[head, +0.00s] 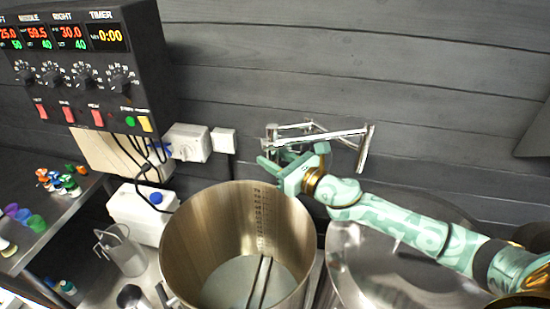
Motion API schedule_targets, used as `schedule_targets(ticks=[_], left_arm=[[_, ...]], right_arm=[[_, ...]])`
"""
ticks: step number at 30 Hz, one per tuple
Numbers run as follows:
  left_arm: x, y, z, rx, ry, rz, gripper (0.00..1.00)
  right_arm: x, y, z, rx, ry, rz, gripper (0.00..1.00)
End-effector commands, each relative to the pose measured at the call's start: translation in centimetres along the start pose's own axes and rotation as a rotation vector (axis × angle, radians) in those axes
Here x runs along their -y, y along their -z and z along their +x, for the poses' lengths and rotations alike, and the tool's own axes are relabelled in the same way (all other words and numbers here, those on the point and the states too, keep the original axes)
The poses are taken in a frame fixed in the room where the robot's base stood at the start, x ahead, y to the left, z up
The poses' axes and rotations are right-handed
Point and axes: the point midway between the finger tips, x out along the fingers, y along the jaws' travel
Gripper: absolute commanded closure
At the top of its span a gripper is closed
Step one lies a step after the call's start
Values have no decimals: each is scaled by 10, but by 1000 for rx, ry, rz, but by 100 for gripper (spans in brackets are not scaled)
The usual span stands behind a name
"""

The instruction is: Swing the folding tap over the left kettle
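The chrome folding tap (338,134) is mounted on the dark plank wall, with its jointed arm folded out above and behind the kettles. Its left end hangs near the back rim of the open steel kettle (240,245), the leftmost kettle in view. My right gripper (270,157) reaches in from the right, with its fingers at the left end of the tap. The fingers overlap the tap in the picture, so I cannot tell if they are shut on it. My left gripper is not in view.
A lidded steel kettle (390,275) stands right of the open one, under my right arm. A control box (85,70) with displays and knobs hangs on the wall at upper left. A white container (140,212) and a steel jug (122,250) stand left of the open kettle.

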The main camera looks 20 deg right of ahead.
Motion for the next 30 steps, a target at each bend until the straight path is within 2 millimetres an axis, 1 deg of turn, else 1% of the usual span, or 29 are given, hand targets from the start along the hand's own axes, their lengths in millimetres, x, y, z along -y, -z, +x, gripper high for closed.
schedule_targets(ticks=[5,8,11,15,18,21,27,30], left_arm=[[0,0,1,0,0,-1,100],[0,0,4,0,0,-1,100],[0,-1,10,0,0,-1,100],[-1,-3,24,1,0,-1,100],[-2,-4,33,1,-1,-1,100],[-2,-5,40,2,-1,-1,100],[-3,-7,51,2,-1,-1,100],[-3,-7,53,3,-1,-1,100]], right_arm=[[0,0,-1,1,1,-1,61],[1,2,-10,0,2,-2,61],[0,4,-28,-2,-1,-2,61],[0,7,-64,-5,-1,-2,61],[-1,6,-87,-5,-3,-2,61],[-1,6,-106,-5,-1,-1,61],[-1,4,-137,-3,-1,1,61],[-1,3,-148,-1,0,4,61]])
